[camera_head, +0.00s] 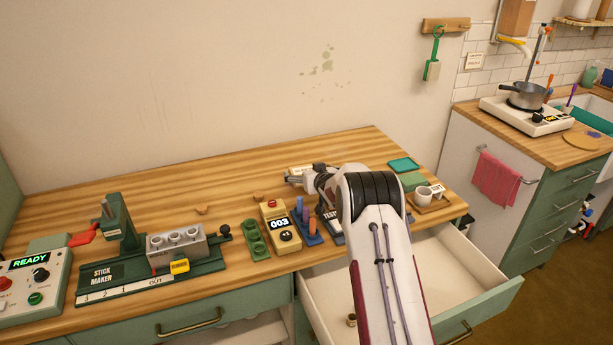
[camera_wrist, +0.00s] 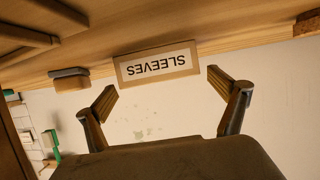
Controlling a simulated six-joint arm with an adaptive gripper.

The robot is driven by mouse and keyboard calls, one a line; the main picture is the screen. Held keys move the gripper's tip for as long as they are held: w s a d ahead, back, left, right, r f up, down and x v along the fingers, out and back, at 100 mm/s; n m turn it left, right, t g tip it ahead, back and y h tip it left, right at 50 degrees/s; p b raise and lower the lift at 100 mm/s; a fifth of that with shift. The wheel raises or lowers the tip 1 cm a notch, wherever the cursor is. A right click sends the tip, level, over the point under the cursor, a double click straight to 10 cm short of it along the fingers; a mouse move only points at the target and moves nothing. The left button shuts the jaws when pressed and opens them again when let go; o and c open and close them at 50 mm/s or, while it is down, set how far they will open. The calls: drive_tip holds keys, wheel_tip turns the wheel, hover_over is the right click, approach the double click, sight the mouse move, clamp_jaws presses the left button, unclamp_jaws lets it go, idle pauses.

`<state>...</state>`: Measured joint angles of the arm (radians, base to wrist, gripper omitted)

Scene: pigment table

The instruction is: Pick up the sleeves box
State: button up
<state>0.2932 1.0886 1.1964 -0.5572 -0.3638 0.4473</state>
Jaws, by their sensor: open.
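The sleeves box shows in the wrist view as a tan front with a cream label (camera_wrist: 156,64) reading SLEEVES, upside down in that picture. It rests on the wooden table top. My gripper (camera_wrist: 162,92) is open, its two fingers spread on either side of the label and just short of it, with nothing between them. In the head view a pale box (camera_head: 299,171) lies at the back of the table, just left of my gripper end (camera_head: 312,180); its label is too small to read there. My arm hides part of the table around it.
A stick maker (camera_head: 125,240), a yellow counter (camera_head: 280,225) and a rack of coloured sticks (camera_head: 306,222) stand along the front. A drawer (camera_head: 480,262) is open below my arm. The table's back left is clear.

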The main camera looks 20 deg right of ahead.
drive_tip(key=c, duration=1.3)
drive_tip(key=shift+o, duration=0.2)
drive_tip(key=shift+r, duration=0.1)
wheel_tip(320, 180, up, 10)
